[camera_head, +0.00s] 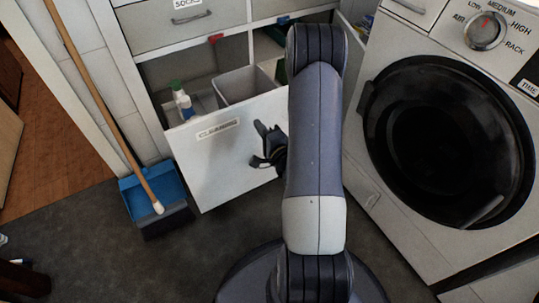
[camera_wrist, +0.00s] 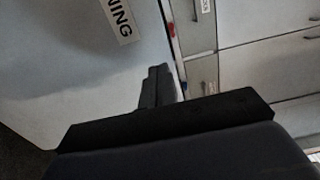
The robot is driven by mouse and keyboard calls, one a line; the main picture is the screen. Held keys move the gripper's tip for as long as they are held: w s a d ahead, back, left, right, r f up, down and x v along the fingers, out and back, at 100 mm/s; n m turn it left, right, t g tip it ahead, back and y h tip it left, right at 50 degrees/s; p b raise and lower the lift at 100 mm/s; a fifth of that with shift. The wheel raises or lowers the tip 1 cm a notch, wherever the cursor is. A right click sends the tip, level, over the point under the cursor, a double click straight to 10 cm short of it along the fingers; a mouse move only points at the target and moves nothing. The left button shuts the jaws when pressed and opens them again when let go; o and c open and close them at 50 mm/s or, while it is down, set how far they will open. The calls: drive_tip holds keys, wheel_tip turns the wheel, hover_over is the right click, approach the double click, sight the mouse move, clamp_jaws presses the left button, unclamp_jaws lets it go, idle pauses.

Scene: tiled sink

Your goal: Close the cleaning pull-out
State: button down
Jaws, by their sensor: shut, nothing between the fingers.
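The cleaning pull-out (camera_head: 215,165) stands open below the counter drawers in the head view, its white front labelled CLEANING and set well out from the cabinet. A grey bin and a white bottle with a green cap (camera_head: 182,100) show inside it. In the wrist view its white front (camera_wrist: 75,60) fills the left side, with part of the label. My gripper (camera_head: 262,145) is in front of the right part of that front, beside my arm. Its fingers (camera_wrist: 158,85) are shut and empty, close to the front; I cannot tell whether they touch it. My arm hides the front's right edge.
A washing machine (camera_head: 368,190) with a dark round door stands at the right. A broom (camera_head: 110,115) and blue dustpan (camera_head: 150,193) lean at the left of the pull-out. A closed drawer labelled SOCKS (camera_head: 195,30) is above.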

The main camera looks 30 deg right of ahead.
sight(246, 108)
drive_tip(key=w, duration=0.6)
drive_tip(key=shift+w+d+b, duration=0.1)
drive_tip(key=shift+w+b, duration=0.25)
drive_tip(key=shift+w, duration=0.05)
